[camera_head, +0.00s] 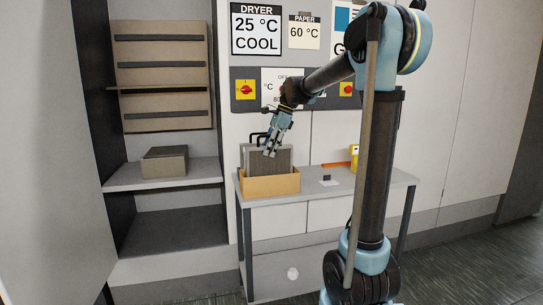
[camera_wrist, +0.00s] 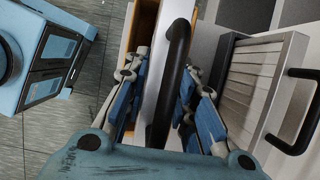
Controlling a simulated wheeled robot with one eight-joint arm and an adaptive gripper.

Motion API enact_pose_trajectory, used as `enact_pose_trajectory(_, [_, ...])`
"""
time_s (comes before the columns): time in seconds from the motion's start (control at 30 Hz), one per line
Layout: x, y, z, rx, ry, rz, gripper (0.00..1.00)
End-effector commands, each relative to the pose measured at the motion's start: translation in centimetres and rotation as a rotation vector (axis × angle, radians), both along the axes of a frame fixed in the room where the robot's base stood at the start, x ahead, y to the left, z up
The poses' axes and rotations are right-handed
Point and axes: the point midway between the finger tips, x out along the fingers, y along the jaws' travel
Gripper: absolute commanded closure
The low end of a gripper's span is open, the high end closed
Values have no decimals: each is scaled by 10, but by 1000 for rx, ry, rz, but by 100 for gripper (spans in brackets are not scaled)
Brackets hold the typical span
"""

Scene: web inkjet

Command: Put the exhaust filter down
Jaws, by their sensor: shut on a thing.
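My gripper (camera_head: 268,152) points down over the workbench and its fingers are shut on a black handle (camera_wrist: 175,80). The handle belongs to a grey exhaust filter (camera_head: 275,160), seen standing upright at the open cardboard box (camera_head: 270,187). The box's front wall hides the filter's lower part, so I cannot tell whether its bottom touches anything. In the wrist view the box's orange-brown wall (camera_wrist: 147,25) shows left of the handle. A second grey pleated filter (camera_wrist: 245,85) with its own black handle (camera_wrist: 290,148) is to the right, apart from the fingers.
The grey workbench (camera_head: 375,183) has some free top to the right of the box. A small dark item (camera_head: 326,178) and a yellow device (camera_head: 354,157) are there. Left are shelves with a brown box (camera_head: 165,161). The wall panel (camera_head: 245,90) rises behind.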

Motion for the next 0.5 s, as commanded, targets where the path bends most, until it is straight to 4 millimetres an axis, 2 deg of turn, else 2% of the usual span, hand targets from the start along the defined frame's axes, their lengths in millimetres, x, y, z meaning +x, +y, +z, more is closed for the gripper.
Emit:
enact_pose_trajectory(0.13, [0, 0, -16, 0, 0, 0, 100])
enact_pose_trajectory(0.47, [0, -1, -19, 0, 0, -2, 100])
enact_pose_trajectory(0.5, [0, -2, -19, 0, 0, -2, 69])
